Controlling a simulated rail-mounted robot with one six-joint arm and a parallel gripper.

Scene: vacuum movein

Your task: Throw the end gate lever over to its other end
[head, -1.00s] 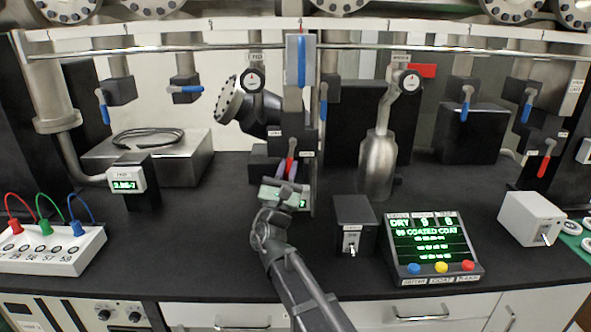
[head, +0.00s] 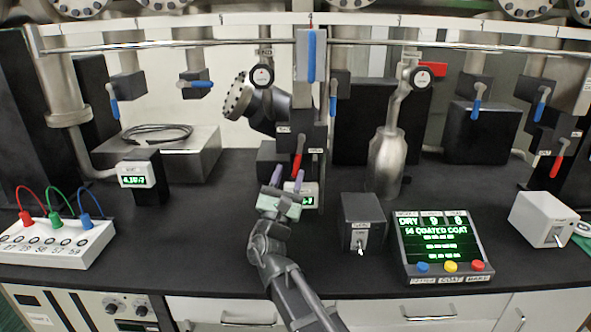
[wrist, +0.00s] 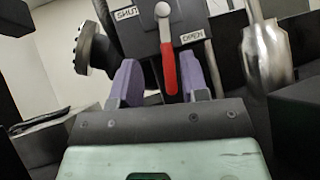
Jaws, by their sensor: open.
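The red lever (head: 298,160) hangs from a dark valve box on the centre column. In the wrist view the lever (wrist: 168,70) points down from its round pivot, with a SHUT label (wrist: 126,13) at its upper left and an OPEN label (wrist: 193,38) at its right. I cannot read a name tying it to the end gate. My gripper (head: 287,181) is open, with purple fingers below and in front of the lever. In the wrist view the gripper (wrist: 160,72) has one finger each side of the lever, with gaps visible; I cannot tell the depth between them.
A steel bottle (head: 387,165) and a dark switch box (head: 363,222) stand to the right, with a lit display panel (head: 437,240) beyond. A flanged pipe (head: 240,97) is at the upper left. Another red lever (head: 557,165) hangs at far right.

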